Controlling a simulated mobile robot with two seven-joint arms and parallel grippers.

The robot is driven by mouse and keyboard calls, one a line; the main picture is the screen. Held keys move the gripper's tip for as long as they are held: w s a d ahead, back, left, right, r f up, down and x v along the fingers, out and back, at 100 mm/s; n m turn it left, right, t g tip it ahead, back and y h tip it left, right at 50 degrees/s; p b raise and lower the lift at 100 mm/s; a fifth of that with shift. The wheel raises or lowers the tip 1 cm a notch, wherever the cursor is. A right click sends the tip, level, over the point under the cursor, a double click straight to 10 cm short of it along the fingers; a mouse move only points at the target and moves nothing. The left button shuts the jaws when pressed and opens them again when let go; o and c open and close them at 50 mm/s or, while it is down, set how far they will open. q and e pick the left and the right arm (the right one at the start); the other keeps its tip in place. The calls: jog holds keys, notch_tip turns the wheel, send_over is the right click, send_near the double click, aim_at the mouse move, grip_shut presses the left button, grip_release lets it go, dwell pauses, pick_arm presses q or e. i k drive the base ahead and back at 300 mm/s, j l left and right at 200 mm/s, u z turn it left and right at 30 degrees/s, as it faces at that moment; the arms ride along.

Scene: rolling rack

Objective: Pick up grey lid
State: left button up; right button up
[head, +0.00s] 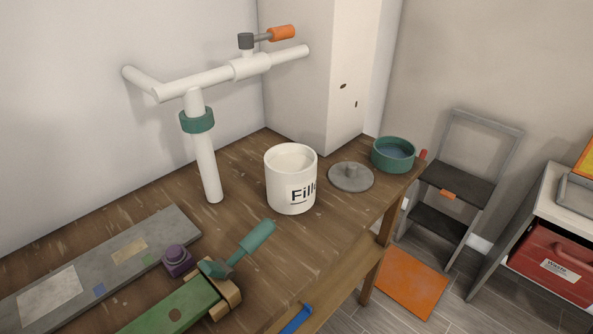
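Neither of my grippers shows in the head view.
The white lettered canister (290,180) stands just left of the lid, and the green bowl (394,154) just right of it. A white pipe with a valve (250,67) rises behind. A green-handled tool (240,247) lies in front. A step stool (458,185) stands beyond the bench.

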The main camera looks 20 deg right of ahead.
aim_at(347, 176)
jog(key=l+u, duration=1.2)
jog(key=k+l+u, duration=0.1)
jog(key=u, duration=0.3)
jog(key=l, duration=0.1)
